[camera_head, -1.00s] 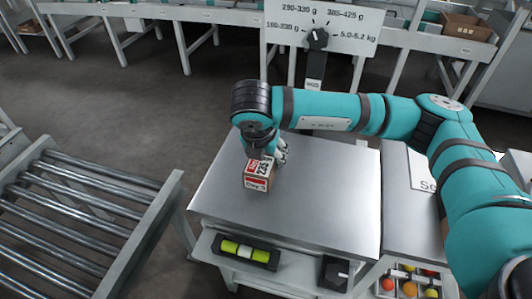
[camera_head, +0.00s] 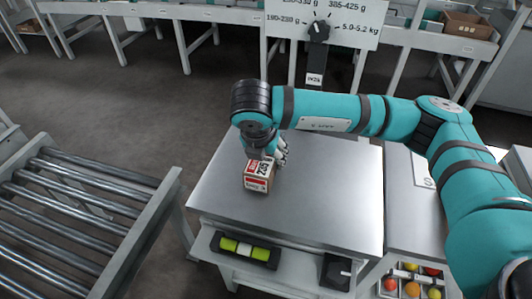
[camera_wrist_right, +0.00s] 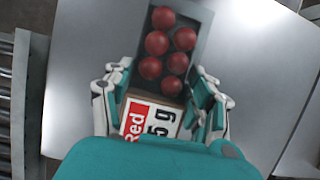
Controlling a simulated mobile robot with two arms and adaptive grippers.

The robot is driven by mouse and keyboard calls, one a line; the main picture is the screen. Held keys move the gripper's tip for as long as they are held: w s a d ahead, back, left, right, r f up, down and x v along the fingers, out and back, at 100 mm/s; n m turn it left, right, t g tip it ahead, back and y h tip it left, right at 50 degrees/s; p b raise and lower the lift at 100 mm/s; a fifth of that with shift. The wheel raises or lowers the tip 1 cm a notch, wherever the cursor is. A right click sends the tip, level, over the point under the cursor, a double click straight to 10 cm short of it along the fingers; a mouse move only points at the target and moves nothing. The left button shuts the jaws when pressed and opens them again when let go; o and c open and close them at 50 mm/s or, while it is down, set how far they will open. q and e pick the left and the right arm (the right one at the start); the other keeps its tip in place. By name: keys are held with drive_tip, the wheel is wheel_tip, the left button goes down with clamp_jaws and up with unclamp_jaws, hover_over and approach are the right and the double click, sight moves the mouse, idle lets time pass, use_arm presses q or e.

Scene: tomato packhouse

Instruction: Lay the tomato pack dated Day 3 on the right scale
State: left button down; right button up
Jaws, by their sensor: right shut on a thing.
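The tomato pack (camera_head: 258,176) is a small carton with a red and white label. Its front reads Day 3 in the earlier head view. In the right wrist view the same pack (camera_wrist_right: 153,116) shows a "Red" gram label and several red tomatoes in a dark tray. My right gripper (camera_wrist_right: 160,97) is shut on the pack, fingers along both sides; in the head view the gripper (camera_head: 271,151) is partly hidden behind its wrist. The pack is at or just above a bare steel platform (camera_head: 325,205); contact is unclear. My left gripper is not in view.
A roller conveyor (camera_head: 75,205) stands at the left, across a gap. Behind is a dial sign (camera_head: 350,18). Colourful produce (camera_head: 411,289) lies in a compartmented tray at lower right.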

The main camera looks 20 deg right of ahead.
drive_tip(key=shift+f+b, duration=0.2)
drive_tip(key=shift+b, duration=0.15)
idle(0.4)
drive_tip(key=o, duration=1.4)
drive_tip(key=v, duration=1.2)
